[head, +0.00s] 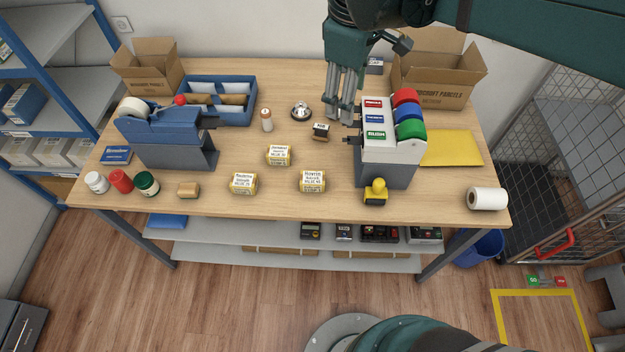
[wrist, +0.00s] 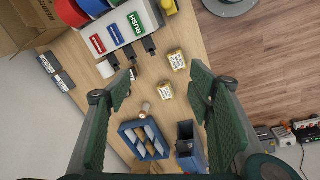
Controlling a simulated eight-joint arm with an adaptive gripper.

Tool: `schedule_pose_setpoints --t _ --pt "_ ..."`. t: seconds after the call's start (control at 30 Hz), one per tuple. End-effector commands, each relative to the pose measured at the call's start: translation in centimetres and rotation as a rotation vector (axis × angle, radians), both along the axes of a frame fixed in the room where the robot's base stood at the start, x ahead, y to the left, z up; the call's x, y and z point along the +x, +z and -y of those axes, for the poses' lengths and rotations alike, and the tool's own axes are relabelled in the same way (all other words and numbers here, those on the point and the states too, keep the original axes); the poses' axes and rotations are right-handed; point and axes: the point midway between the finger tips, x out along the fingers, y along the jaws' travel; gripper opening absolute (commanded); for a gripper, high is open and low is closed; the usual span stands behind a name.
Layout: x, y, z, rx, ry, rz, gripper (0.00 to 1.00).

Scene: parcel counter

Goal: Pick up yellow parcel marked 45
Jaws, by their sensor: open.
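Three small yellow-and-white parcels stand on the counter in the head view: one at the back (head: 278,155), one front left (head: 243,183) and one front right (head: 312,181). Their printed numbers are too small to read surely, so I cannot tell which is marked 45. Two such parcels show in the wrist view, one nearer the stamp rack (wrist: 176,59) and one lower (wrist: 165,90). My gripper (head: 341,112) is open and empty, pointing down beside the stamp rack, behind and right of the parcels. In the wrist view its fingers (wrist: 163,88) stand wide apart.
The stamp rack (head: 390,150) stands close to my gripper. A bell (head: 300,111), a small black-based stamp (head: 321,131) and a glue-stick-like cylinder (head: 267,120) stand behind the parcels. A tape dispenser (head: 170,137) is left. The counter between the front parcels is clear.

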Motion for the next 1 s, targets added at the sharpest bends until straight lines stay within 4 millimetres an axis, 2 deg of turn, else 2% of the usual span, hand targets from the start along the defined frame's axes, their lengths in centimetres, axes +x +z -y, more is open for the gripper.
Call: schedule_pose_setpoints --t 0.03,0.3,0.7,1.0 --pt "0.4 -0.1 -1.0 -0.014 0.041 -0.017 0.52" --pt "1.5 -0.7 -5.4 -0.085 0.251 -0.107 0.52" --pt "2.1 -1.6 -9.7 -0.147 0.445 -0.193 0.52" --pt "2.1 -7.5 -9.4 -0.145 0.438 -0.190 0.52"
